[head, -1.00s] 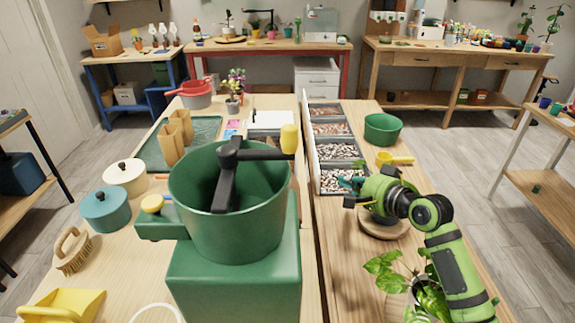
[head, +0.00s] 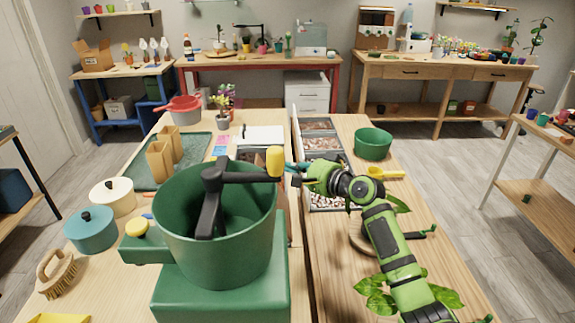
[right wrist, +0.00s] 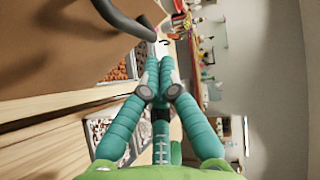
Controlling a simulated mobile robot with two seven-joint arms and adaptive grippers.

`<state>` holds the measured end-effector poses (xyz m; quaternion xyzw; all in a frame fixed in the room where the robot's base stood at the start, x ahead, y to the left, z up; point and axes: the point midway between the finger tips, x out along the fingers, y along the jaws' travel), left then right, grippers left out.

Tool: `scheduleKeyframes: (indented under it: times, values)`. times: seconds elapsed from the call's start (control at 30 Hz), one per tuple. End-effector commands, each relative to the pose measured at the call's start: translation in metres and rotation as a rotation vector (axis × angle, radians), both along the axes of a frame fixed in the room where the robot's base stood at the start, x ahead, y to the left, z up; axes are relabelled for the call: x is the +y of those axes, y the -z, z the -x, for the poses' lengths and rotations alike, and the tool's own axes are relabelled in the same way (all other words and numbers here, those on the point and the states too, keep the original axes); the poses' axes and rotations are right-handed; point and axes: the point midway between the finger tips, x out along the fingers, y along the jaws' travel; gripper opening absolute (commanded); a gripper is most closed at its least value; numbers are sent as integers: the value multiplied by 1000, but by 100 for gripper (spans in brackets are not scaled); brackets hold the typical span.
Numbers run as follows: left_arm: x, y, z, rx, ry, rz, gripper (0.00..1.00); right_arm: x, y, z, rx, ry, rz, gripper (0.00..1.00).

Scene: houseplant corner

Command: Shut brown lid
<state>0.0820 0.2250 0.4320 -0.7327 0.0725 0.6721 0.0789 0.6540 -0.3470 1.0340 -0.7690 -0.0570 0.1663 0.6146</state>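The lid stands upright and open along the left side of the compartment box; in the head view it shows almost edge-on as a thin pale strip (head: 294,125). In the right wrist view its broad brown face (right wrist: 50,45) fills the upper left, with a dark curved bar (right wrist: 122,18) in front of it. The box (head: 320,134) holds brown pieces and pale pebbles in its compartments. My right gripper (head: 292,172) is over the box near the lid, partly behind a yellow knob. Its teal fingers (right wrist: 162,62) come together at the tips, with nothing seen between them. My left gripper is out of view.
A green bin machine (head: 220,225) with a black crank and yellow knob (head: 275,161) stands close left of my right gripper. A green bowl (head: 373,144) and yellow scoop (head: 384,173) lie to the right. A leafy plant (head: 375,300) is under my right arm.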

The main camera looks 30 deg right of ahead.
Motion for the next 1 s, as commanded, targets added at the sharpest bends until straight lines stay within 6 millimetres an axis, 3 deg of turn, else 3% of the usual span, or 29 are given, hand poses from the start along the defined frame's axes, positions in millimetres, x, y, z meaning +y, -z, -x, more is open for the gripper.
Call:
scheduleKeyframes:
  times: [0.2,0.6,1.0]
  values:
    - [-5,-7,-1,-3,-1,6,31,13,3,-7,0,2,0,0]
    - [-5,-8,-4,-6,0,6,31,15,4,-8,0,2,2,0]
    - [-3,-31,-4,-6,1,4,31,28,2,-14,33,1,69,0]
